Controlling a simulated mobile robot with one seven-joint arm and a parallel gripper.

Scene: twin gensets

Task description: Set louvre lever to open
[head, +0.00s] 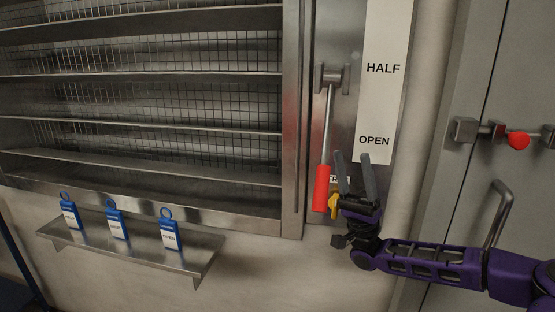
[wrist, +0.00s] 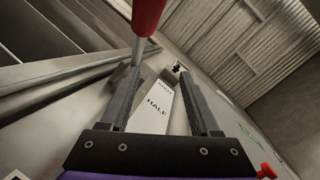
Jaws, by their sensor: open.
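The louvre lever has a steel rod and a red grip (head: 322,188). It hangs from a pivot (head: 332,78) on the metal frame, pointing down and slightly left, beside and below the OPEN mark. A white scale plate (head: 383,100) to its right reads HALF and, lower, OPEN. My gripper (head: 353,156) is open and empty, its fingers pointing up, just right of the red grip in the head view. In the wrist view, the red grip (wrist: 148,14) shows at the top, beyond my open fingers (wrist: 163,76). I cannot tell whether they touch it.
A yellow piece (head: 334,205) sits beside the red grip, partly behind my gripper. Louvre slats (head: 150,90) with mesh fill the left. A small shelf (head: 110,248) below holds three blue-and-white tags. At right are a cabinet door handle (head: 499,212) and a red-knobbed latch (head: 517,141).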

